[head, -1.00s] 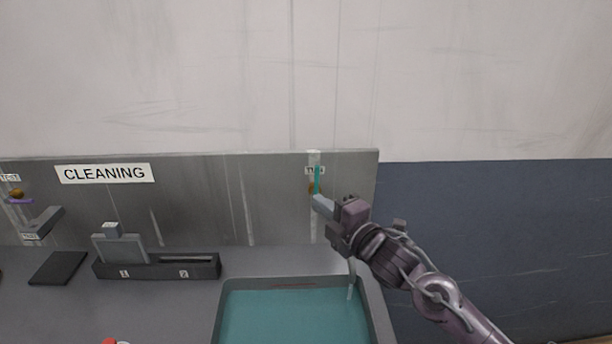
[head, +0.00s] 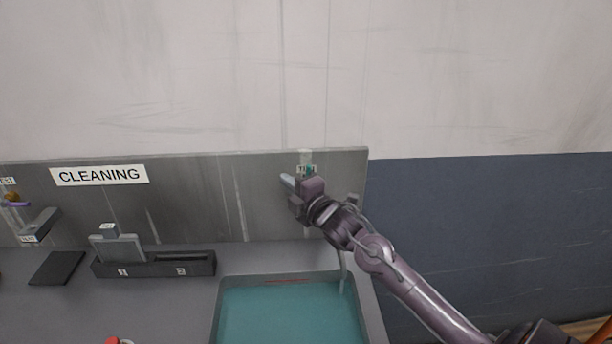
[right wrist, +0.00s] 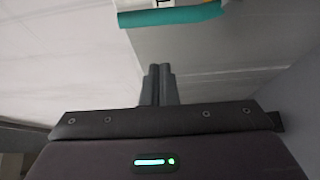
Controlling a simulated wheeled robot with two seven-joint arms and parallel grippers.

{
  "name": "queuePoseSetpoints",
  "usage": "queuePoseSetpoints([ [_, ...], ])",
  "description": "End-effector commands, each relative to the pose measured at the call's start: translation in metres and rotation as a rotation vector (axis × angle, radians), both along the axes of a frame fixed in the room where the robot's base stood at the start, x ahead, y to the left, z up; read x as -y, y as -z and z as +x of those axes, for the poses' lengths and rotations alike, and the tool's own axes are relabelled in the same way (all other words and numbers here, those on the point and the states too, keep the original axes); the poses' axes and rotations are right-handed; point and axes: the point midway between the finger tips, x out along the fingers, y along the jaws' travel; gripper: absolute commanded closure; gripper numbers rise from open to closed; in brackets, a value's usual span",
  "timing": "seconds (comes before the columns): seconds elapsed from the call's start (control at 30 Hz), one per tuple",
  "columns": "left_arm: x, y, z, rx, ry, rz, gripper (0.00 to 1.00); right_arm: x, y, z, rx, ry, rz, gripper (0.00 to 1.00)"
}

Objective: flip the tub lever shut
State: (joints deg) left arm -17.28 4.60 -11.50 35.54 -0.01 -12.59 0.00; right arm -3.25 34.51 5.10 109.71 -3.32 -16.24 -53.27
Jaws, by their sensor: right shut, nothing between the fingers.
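The teal tub lever (right wrist: 172,16) lies across the top of the right wrist view, beyond and apart from my fingertips. In the head view only a small teal bit of it shows by the label on the grey back panel; my right gripper (head: 288,181) hides the rest, so its angle is unclear there. My right gripper is shut and empty, with its fingers pointing left in front of the panel; it also shows in the right wrist view (right wrist: 160,70). The tub (head: 372,312) holds teal water below. My left gripper is out of view.
A dark two-slot holder (head: 153,264) with a grey plate stands left of the tub. A dark pad (head: 57,268) and a grey spout (head: 39,226) are farther left. A CLEANING sign (head: 99,175) is on the panel. The panel between the sign and my gripper is clear.

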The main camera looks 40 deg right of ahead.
Motion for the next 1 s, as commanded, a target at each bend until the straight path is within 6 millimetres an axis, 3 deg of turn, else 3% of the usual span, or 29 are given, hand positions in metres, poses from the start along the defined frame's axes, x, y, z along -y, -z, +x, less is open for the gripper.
queuePoseSetpoints([
  [0.03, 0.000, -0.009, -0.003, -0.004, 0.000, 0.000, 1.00, 0.009, -0.003, -0.003, -0.002, 0.003, -0.001, 1.00],
  [0.3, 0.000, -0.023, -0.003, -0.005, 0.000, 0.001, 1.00, 0.034, 0.000, -0.013, -0.002, 0.000, 0.000, 1.00],
  [1.0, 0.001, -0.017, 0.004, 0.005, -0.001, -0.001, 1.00, 0.048, 0.003, -0.016, 0.023, 0.001, 0.037, 1.00],
])
